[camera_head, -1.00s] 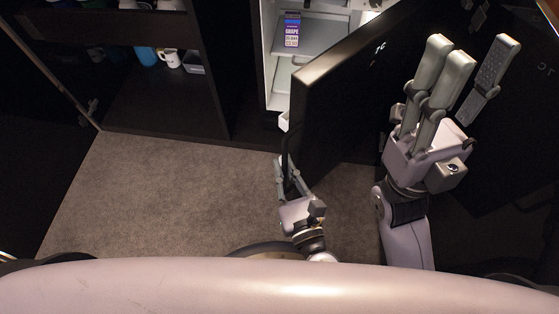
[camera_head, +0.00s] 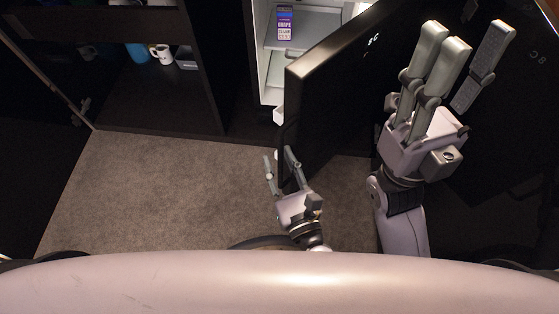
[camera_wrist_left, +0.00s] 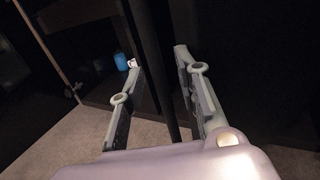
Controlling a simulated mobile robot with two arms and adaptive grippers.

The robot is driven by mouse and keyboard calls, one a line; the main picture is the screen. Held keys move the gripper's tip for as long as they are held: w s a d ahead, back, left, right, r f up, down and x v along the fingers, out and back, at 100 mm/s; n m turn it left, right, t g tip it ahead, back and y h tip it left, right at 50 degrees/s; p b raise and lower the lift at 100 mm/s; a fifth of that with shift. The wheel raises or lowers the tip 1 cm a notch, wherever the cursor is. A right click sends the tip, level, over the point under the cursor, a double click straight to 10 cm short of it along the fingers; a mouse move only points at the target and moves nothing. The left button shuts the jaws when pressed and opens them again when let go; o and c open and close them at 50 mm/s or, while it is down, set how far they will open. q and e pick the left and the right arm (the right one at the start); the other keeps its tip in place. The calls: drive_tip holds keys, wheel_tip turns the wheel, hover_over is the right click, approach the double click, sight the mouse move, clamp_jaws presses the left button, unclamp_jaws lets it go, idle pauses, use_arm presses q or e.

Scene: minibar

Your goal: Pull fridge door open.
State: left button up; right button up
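The black fridge door (camera_head: 335,95) stands partly open, swung out towards me, with the lit white fridge interior (camera_head: 272,72) visible to its left. My left gripper (camera_head: 279,160) is low at the door's near left edge, its fingers spread apart and holding nothing that I can see. In the left wrist view, my left gripper's fingers (camera_wrist_left: 157,62) stand on either side of a dark upright bar, perhaps the door's edge or handle; contact is unclear. My right gripper (camera_head: 467,62) is open and empty, in front of or above the door's face.
A purple-labelled grape carton (camera_head: 285,22) stands in the fridge. A dark open cabinet (camera_head: 150,100) at the left holds a white mug (camera_head: 161,53) and a blue cup (camera_head: 137,53). Bare grey carpet (camera_head: 160,195) lies left of my left gripper.

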use_arm(q)
drive_tip(key=v, duration=0.7)
drive_tip(key=shift+s, duration=0.2)
drive_tip(key=shift+d, duration=0.1)
